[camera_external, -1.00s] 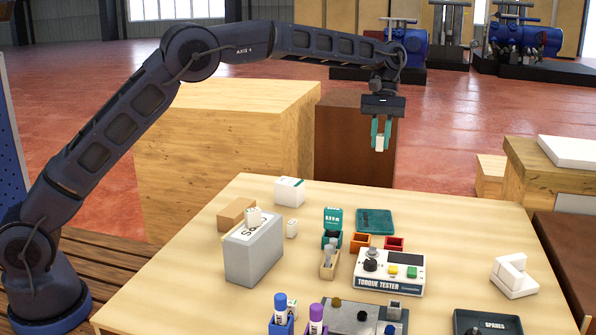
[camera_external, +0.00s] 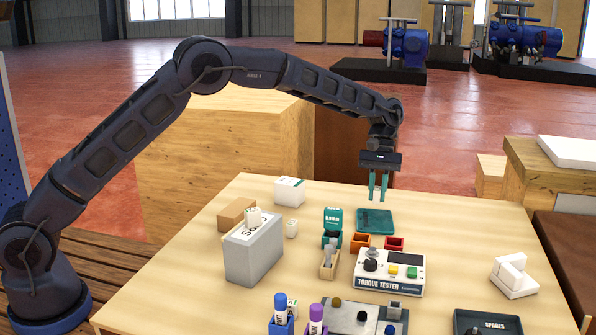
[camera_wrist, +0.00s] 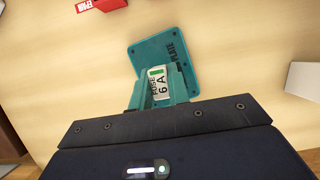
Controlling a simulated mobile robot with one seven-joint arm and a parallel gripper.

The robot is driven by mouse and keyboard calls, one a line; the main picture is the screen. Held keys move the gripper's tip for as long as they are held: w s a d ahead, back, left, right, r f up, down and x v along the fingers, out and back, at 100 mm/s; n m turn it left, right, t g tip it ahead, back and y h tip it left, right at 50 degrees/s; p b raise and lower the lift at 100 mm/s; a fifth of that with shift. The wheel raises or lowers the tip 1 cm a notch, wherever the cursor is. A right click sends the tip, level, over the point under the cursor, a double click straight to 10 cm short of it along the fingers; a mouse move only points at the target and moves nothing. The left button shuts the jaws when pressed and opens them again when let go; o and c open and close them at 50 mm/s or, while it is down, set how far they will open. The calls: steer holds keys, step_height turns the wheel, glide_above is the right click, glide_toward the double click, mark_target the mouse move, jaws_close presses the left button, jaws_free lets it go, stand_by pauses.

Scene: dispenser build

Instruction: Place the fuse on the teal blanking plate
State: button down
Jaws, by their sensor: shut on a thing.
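The fuse (camera_wrist: 157,86) is a white block with a green mark and "FUSE 6 A" on its face. My gripper (camera_external: 377,193) is shut on it, with a teal finger on each side in the wrist view (camera_wrist: 157,92).
Orange (camera_external: 360,242) and red (camera_external: 394,244) bins and a torque tester (camera_external: 389,272) stand in front of the plate. A teal box with a raised lid (camera_external: 332,228) stands to its left.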

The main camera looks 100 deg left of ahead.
mark_target(377, 221)
steer(key=shift+f, duration=2.55)
steer(key=shift+f, duration=0.15)
steer(key=c, duration=1.3)
jaws_free()
steer(key=shift+c, duration=0.2)
steer(key=v, duration=1.2)
steer(key=shift+r, duration=0.25)
